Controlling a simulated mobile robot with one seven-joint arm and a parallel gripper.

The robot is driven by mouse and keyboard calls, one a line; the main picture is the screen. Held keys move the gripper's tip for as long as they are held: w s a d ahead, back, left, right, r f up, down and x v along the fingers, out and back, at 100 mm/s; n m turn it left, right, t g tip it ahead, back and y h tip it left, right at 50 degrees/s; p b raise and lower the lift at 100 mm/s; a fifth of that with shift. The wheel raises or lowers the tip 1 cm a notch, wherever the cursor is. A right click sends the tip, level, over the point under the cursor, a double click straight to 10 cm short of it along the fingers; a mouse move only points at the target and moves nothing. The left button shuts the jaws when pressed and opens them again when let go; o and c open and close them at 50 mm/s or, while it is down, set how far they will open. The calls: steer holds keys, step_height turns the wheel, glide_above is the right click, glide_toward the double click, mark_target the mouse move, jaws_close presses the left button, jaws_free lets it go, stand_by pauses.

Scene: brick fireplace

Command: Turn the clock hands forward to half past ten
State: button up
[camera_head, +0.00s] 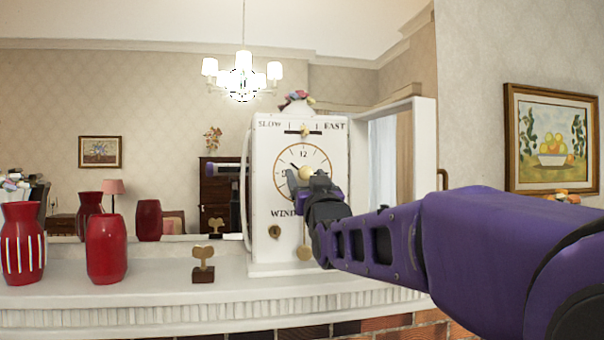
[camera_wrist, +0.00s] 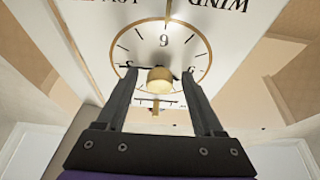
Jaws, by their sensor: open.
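The white clock (camera_head: 265,170) stands on the mantel with its round dial facing me. In the wrist view the dial (camera_wrist: 205,52) appears upside down, with the 6 at the top. A brass knob (camera_wrist: 160,80) sticks out at the dial's centre. My gripper (camera_wrist: 160,75) is open, with one finger on each side of the knob and gaps between; it also shows in front of the dial in the head view (camera_head: 306,180). A dark hand (camera_head: 294,166) points to the upper left, near ten. The fingers and knob hide much of the hands, so their exact reading is unclear.
The clock's white glazed door (camera_head: 423,150) stands open at the right, close to my arm. A brass key on a stand (camera_head: 203,263), a red vase (camera_head: 107,248) and a striped vase (camera_head: 22,243) stand left on the mantel (camera_head: 150,290). A pendulum (camera_head: 305,253) hangs below the dial.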

steer(key=shift+s, duration=0.1)
jaws_close()
steer(key=shift+f+m+h+b, duration=0.15)
steer(key=shift+m+h+b, duration=0.15)
steer(key=shift+m+b, duration=0.7)
steer(key=m, duration=0.1)
steer(key=m+h, duration=0.1)
steer(key=shift+a+r+m+h+b, duration=0.1)
steer(key=shift+r+m+h+b, duration=0.1)
steer(key=shift+m+h+b, duration=0.15)
steer(key=shift+r+m+h+p, duration=0.1)
steer(key=shift+m+h+p, duration=0.1)
steer(key=shift+m+h, duration=0.55)
steer(key=shift+m+h+p, duration=0.15)
steer(key=shift+m+h, duration=0.05)
steer(key=shift+m, duration=0.9)
jaws_free()
